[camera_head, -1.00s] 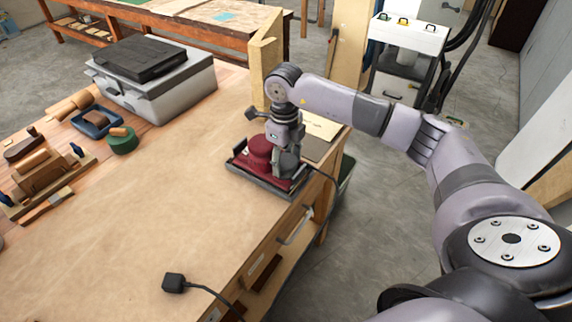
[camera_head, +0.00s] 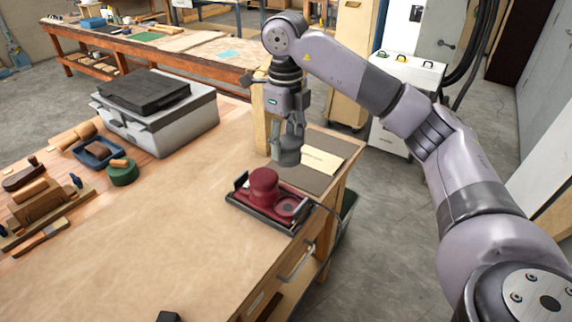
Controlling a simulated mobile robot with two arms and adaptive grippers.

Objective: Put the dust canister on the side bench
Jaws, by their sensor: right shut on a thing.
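My right gripper (camera_head: 288,130) points down and is shut on a grey cylindrical canister (camera_head: 286,157), which looks like the dust canister. It holds the canister behind the red sander (camera_head: 264,188), near the left edge of a dark mat; whether the canister clears the mat is hard to tell. The sander sits in a dark tray (camera_head: 243,198) near the right edge of the near workbench (camera_head: 150,235). A long wooden bench (camera_head: 118,48) at the back left may be the side bench. My left gripper is out of view.
A pale card lies on the dark mat (camera_head: 311,178). A grey case (camera_head: 190,118) with a black lid stands at the workbench's back left. Wooden blocks and a green round container (camera_head: 122,174) lie at left. A wooden post (camera_head: 262,125) stands behind the gripper. The workbench's middle is clear.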

